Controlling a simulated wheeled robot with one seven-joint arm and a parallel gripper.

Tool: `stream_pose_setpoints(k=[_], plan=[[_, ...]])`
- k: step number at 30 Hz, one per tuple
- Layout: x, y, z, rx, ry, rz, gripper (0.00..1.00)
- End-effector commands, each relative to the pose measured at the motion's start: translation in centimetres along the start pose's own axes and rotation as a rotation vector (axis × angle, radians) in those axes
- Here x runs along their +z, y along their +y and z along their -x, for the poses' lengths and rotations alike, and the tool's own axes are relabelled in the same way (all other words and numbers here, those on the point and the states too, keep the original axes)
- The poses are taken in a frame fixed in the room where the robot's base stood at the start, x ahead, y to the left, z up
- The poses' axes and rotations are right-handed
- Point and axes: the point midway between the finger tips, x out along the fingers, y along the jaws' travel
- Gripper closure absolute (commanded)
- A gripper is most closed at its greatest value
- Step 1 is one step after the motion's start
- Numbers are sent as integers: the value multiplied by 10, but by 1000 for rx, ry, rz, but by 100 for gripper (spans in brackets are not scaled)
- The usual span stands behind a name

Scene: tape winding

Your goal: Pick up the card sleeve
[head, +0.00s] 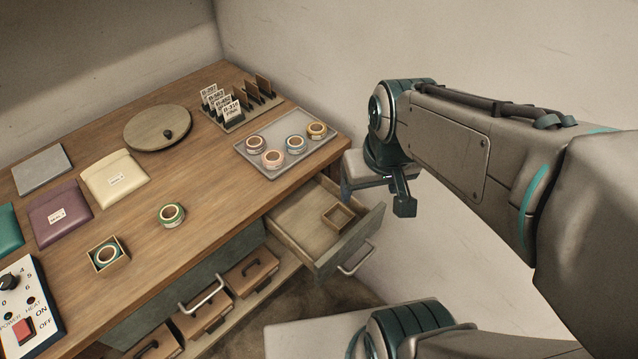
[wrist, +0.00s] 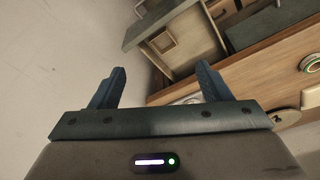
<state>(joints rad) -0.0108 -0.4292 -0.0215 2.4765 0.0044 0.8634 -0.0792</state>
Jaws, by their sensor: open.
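A small square open card sleeve (head: 338,216) lies in the pulled-out drawer, near its front right. It also shows in the wrist view (wrist: 162,42), beyond and between my fingertips. A similar tan square (head: 96,263) sits on the bench top with a green-edged tape roll in it; I cannot tell for certain which one the task means. My gripper (wrist: 160,82) is open and empty, its two blue fingers apart. In the head view it hangs to the right of the drawer, apart from both squares and partly hidden by my arm.
The open drawer (head: 297,229) juts out from the bench, with a metal handle (head: 357,260). A grey tray (head: 275,165) with several tape rolls lies above it. A card rack (head: 238,118), round board (head: 150,128), pouches and switch box (head: 25,310) occupy the bench.

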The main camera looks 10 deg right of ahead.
Motion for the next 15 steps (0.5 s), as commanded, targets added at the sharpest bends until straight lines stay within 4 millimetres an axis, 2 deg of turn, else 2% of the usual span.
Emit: stream_pose_setpoints(k=[9,15], plan=[[-57,1,-68,-39,-111,252,29],[-81,2,-123,-57,-171,409,29]])
